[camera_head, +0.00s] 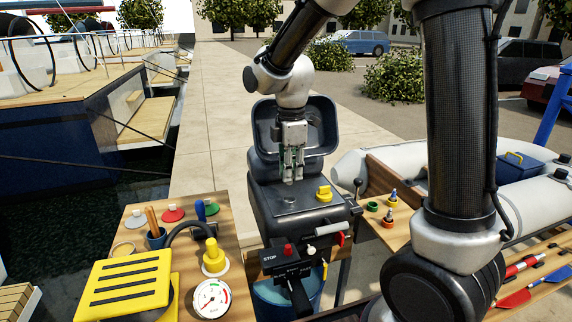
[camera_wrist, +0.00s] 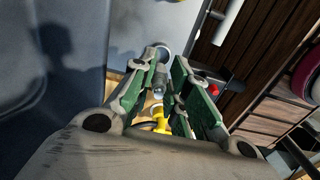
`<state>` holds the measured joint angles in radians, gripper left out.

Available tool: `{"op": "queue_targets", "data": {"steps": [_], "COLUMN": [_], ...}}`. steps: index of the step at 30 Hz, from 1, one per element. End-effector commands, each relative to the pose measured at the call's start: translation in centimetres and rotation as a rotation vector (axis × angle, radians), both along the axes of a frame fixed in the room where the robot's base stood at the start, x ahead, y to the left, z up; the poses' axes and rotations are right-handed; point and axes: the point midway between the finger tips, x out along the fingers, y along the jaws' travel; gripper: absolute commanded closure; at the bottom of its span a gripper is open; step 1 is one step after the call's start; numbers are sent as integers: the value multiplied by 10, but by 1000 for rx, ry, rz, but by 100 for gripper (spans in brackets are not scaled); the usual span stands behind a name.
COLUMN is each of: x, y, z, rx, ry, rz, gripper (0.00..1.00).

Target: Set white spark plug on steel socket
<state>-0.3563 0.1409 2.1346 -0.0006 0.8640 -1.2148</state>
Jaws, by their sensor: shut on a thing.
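My gripper (camera_head: 293,178) points down over the top of the dark outboard motor (camera_head: 300,218), in front of its raised cowl. In the wrist view its green-sided fingers (camera_wrist: 163,92) are closed on a small pale grey piece (camera_wrist: 158,80), taken to be the white spark plug. The plug is mostly hidden by the fingers in the head view. A small round metallic spot (camera_head: 290,200) lies on the motor top just below the fingertips; it looks like the steel socket. I cannot tell whether the plug touches it; a small gap seems to show.
A yellow cap (camera_head: 324,194) stands on the motor right of the fingertips. The dark cowl (camera_head: 318,130) rises behind my gripper. A left bench holds a gauge (camera_head: 212,298) and a yellow slotted box (camera_head: 125,283). A right wooden board (camera_head: 390,236) carries small coloured parts.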

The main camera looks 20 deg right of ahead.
Motion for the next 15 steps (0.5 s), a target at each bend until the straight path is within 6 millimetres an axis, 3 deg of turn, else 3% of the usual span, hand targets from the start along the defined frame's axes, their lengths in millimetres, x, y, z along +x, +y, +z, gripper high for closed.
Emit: {"op": "queue_targets", "data": {"steps": [15], "x": [-1], "y": [0], "z": [-48], "rx": [-1], "ry": [3], "rz": [-1], "gripper": [100]}}
